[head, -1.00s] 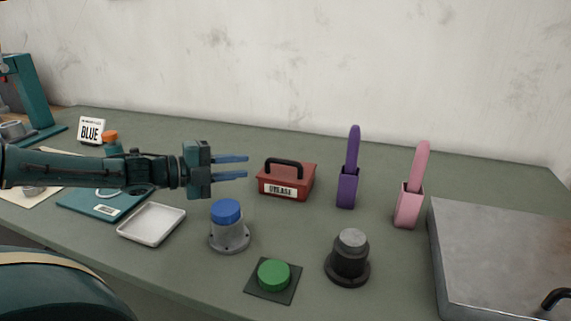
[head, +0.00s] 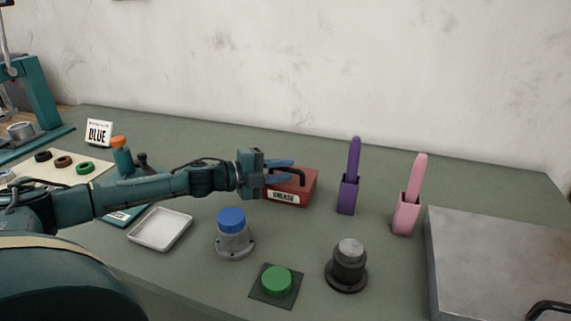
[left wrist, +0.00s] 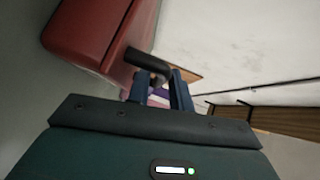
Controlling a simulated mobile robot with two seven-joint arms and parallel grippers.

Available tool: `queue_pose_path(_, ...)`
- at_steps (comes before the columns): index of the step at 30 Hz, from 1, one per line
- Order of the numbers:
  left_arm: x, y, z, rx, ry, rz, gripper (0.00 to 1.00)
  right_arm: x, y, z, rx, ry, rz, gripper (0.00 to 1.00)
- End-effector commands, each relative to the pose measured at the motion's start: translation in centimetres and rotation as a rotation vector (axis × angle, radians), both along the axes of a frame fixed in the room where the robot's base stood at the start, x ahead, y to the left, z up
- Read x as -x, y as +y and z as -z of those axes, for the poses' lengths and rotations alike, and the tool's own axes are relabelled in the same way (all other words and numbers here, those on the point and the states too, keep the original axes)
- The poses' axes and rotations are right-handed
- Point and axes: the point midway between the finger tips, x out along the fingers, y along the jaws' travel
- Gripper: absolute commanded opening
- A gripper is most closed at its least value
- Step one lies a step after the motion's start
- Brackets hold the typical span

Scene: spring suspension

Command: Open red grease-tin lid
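The red grease tin (head: 306,190) stands on the bench with its lid down and a white label on its front. Its black lid handle (head: 302,178) shows partly behind my fingers. My left gripper (head: 284,170) is at the handle's left side, its blue fingers apart. In the left wrist view the tin (left wrist: 95,30) fills the upper left, and the black handle (left wrist: 148,64) lies at the fingertips (left wrist: 162,80). A gap shows between the fingers; whether they touch the handle I cannot tell. My right gripper is not in view.
A blue-topped post (head: 232,235), a green button (head: 276,282) and a black knob (head: 348,265) stand in front of the tin. Purple (head: 349,185) and pink (head: 407,212) holders stand to its right. A white tray (head: 160,229) lies below my left arm.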

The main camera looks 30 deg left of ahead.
Motion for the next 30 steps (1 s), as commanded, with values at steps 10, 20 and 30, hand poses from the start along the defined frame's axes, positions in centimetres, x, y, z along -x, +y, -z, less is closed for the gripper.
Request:
queue_pose_path(10,-0.92,-0.66,0.18,-0.001,0.0,0.001,0.21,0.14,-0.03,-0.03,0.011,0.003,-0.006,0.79)
queue_pose_path(20,-0.9,-0.63,0.18,-0.001,0.0,0.001,0.03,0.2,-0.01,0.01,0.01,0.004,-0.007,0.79)
queue_pose_path(30,-0.88,-0.62,0.19,-0.001,0.0,0.002,0.0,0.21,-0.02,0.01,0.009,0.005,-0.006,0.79)
